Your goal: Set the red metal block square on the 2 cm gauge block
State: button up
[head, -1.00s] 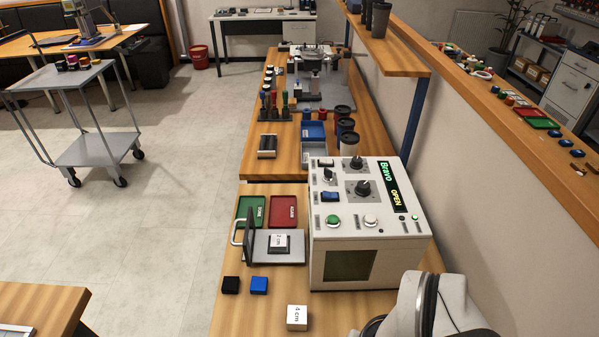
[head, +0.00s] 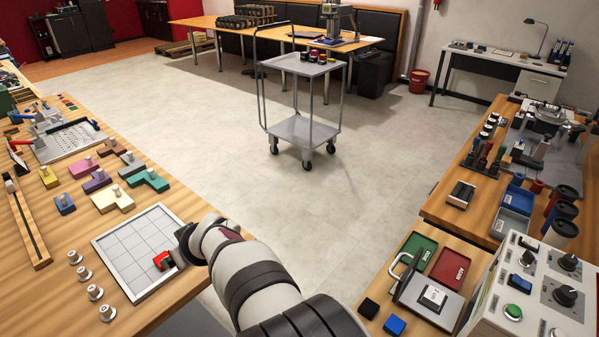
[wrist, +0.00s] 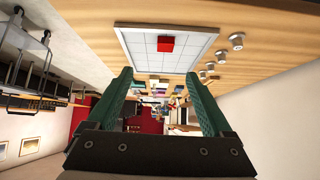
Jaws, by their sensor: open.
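The red metal block (head: 163,260) lies on the white gridded tray (head: 108,241) on the left bench. In the wrist view the block (wrist: 166,44) sits beyond my fingertips, near the middle of one tray edge. My gripper (wrist: 158,78) is open, with its green fingers apart and nothing between them. In the head view my arm reaches over the tray's right side and its wrist hides the fingers. The 2 cm gauge block (head: 433,297) rests on the grey plate (head: 413,309) beside the laser marker (head: 540,290) at the lower right.
Several metal pegs (head: 83,272) stand left of the tray, and coloured shapes (head: 111,198) lie behind it. A black block (head: 368,308) and a blue block (head: 395,325) sit before the plate. Green (head: 418,246) and red (head: 449,268) trays lie behind it. A floor gap separates the benches.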

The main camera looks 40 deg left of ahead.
jog(key=x, duration=0.5)
jog(key=s+x, duration=0.1)
jog(key=x, duration=1.1)
jog(key=shift+s+a+r, duration=0.15)
jog(key=shift+a+r, duration=0.05)
jog(key=shift+a, duration=0.1)
jog(key=shift+c, duration=0.2)
grip_shut()
